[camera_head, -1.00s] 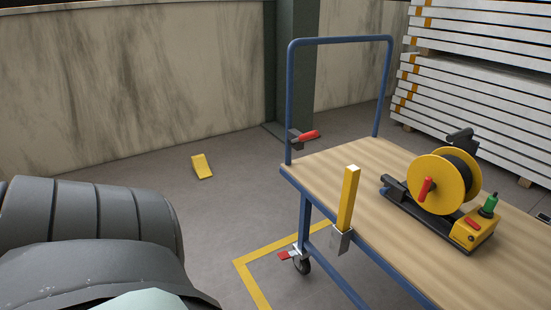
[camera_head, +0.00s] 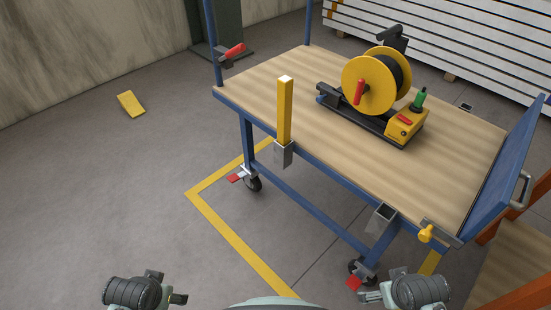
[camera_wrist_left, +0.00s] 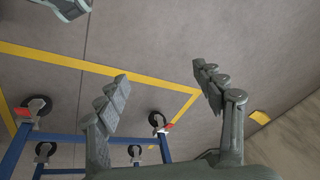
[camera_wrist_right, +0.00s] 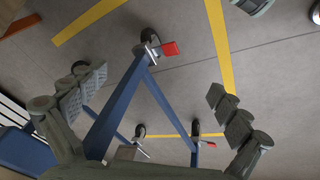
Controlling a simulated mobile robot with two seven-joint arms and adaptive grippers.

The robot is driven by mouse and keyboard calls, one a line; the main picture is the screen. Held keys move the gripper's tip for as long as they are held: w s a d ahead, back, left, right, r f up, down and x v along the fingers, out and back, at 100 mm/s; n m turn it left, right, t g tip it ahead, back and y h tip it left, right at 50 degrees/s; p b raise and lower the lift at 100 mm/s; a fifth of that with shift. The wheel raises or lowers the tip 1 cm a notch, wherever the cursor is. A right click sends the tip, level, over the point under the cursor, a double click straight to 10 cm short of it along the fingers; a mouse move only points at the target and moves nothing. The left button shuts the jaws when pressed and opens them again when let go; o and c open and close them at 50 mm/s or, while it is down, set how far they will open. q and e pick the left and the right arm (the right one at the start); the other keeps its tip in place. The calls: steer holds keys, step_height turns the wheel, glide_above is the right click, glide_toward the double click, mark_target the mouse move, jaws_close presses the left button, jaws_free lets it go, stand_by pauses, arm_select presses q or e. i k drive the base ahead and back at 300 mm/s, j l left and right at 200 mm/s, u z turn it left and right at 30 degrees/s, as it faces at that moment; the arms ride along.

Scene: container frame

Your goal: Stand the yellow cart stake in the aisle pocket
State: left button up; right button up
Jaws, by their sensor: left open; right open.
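The yellow stake (camera_head: 285,112) is a square bar with a pale top. It stands upright in a grey metal pocket (camera_head: 283,153) on the near long side of the cart (camera_head: 455,165). A second metal pocket (camera_head: 381,220) farther right on that side looks empty. My left gripper (camera_head: 170,288) is low at the left, apart from the cart; its spread, empty fingers show in the left wrist view (camera_wrist_left: 161,75). My right gripper (camera_head: 377,287) is low at the right, near the front caster; its fingers are open and empty in the right wrist view (camera_wrist_right: 158,82).
A yellow cable reel (camera_head: 370,82) on a dark base sits on the wooden deck. A yellow latch knob (camera_head: 426,233) and blue end panel (camera_head: 510,150) are at the right. A yellow wedge (camera_head: 131,104) lies on the floor at left.

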mark_target(440, 174)
steer(key=z, duration=2.45)
steer(key=i+l+z, duration=0.1)
steer(key=z, duration=1.35)
steer(key=j+z, duration=0.25)
steer(key=i+j+z, duration=0.1)
steer(key=z, duration=0.2)
steer(key=j+u, duration=0.25)
steer(key=i+j+u, duration=0.25)
steer(key=k+j, duration=0.1)
